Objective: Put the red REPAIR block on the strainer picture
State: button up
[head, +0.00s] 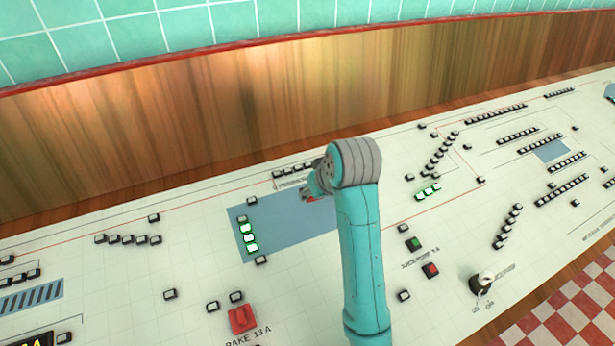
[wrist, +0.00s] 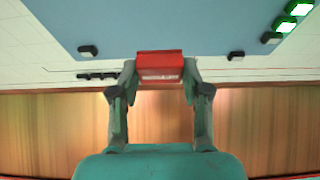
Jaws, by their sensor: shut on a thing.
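My gripper (wrist: 160,76) is shut on the red block (wrist: 160,64), its fingers on either side of it in the wrist view. The block has a white strip of lettering, too small to read. The blue rectangle (head: 285,224) also fills the upper wrist view (wrist: 150,25). I cannot make out a strainer picture on it. I cannot tell how high the block is above the panel.
Green-lit buttons (head: 249,237) line the rectangle's left side. Small dark buttons (head: 128,239) dot the panel. A red switch (head: 242,319), a green button (head: 414,244), a red button (head: 430,270) and a knob (head: 481,284) stand nearer. A wooden wall (head: 200,120) rises behind.

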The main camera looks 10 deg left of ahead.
aim_at(309, 206)
jog(key=shift+w+a+f, duration=0.1)
jog(key=shift+w+f, duration=0.05)
jog(key=shift+f, duration=0.7)
jog(key=shift+w+a+f, duration=0.1)
jog(key=shift+w+f, duration=0.05)
jog(key=shift+f, duration=0.75)
jog(key=shift+w+a+f, duration=0.1)
jog(key=shift+w+f, duration=0.05)
jog(key=shift+f, duration=0.7)
jog(key=shift+f, duration=0.4)
jog(key=o, duration=1.1)
jog(key=shift+r, duration=0.1)
jog(key=v, duration=0.8)
dwell(0.7)
dwell(0.8)
